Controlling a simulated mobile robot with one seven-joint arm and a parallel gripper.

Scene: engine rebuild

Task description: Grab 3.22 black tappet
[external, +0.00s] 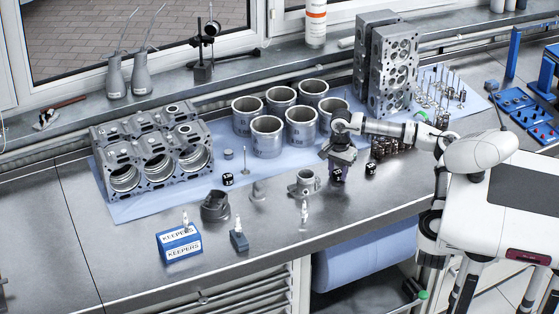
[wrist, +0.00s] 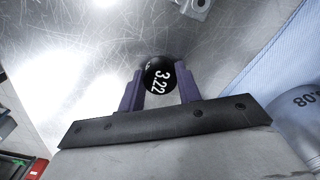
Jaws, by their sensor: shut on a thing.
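The black tappet marked 3.22 (wrist: 158,78) sits between the purple fingers of my gripper (wrist: 160,88) in the wrist view. The fingers are shut on it, one on each side, and its white number faces the camera. In the external view my gripper (external: 338,172) points down over the front part of the metal bench, left of a cluster of dark tappets (external: 388,146). Another black tappet with white marking (external: 228,179) stands on the bench near the engine block.
The engine block (external: 152,150) and several cylinder liners (external: 266,137) stand on a blue mat. Grey metal parts (external: 304,183) and a blue KEEPERS box (external: 180,245) stand left of my gripper. A tall cylinder head (external: 385,65) rises behind. The bench front right is clear.

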